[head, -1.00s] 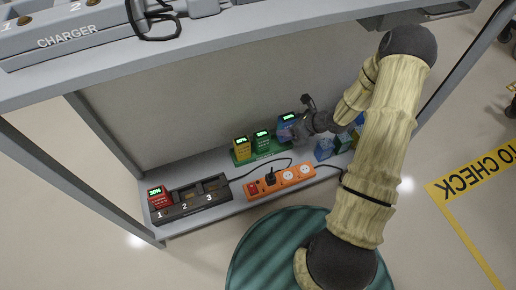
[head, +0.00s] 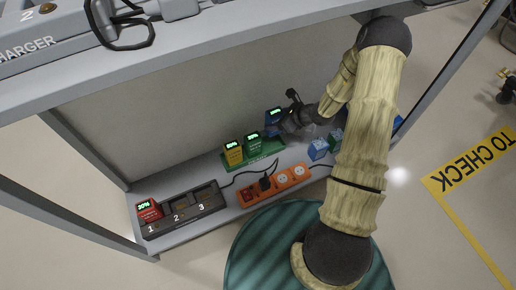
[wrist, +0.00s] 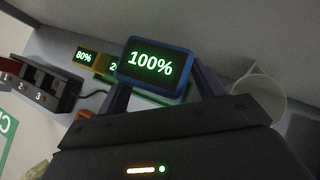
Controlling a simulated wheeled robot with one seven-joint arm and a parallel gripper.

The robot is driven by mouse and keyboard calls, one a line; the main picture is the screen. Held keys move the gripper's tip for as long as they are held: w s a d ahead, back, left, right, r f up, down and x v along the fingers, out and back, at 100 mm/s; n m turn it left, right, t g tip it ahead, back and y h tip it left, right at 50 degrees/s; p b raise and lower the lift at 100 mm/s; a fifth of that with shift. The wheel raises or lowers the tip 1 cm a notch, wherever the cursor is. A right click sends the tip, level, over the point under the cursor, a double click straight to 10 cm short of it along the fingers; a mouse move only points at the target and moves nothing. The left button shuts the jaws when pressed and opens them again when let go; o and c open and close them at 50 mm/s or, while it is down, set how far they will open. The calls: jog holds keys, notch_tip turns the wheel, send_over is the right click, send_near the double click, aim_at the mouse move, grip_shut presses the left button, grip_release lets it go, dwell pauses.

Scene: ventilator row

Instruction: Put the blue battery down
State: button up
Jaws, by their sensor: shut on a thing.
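The blue battery (head: 274,117) is at the right end of the green tray (head: 262,158) on the lower shelf. In the wrist view the blue battery (wrist: 155,63) reads 100% and sits between my two fingers. My gripper (head: 285,122) is shut on it. The gripper hides its lower part, so I cannot tell whether its base touches the tray. A yellow battery (head: 233,154) reading 80% in the wrist view and a green battery (head: 254,144) stand to its left on the tray.
A black charger (head: 184,211) with numbered bays holds a red battery (head: 149,211) in bay 1. An orange power strip (head: 278,186) lies in front of the tray. The upper shelf (head: 240,50) overhangs.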

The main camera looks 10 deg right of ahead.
jog(key=shift+f+b, duration=1.2)
jog(key=shift+f, duration=1.15)
jog(key=shift+f, duration=0.1)
jog(key=shift+f+b, duration=1.5)
jog(key=shift+f, duration=0.9)
jog(key=shift+f, duration=0.1)
jog(key=o, duration=1.1)
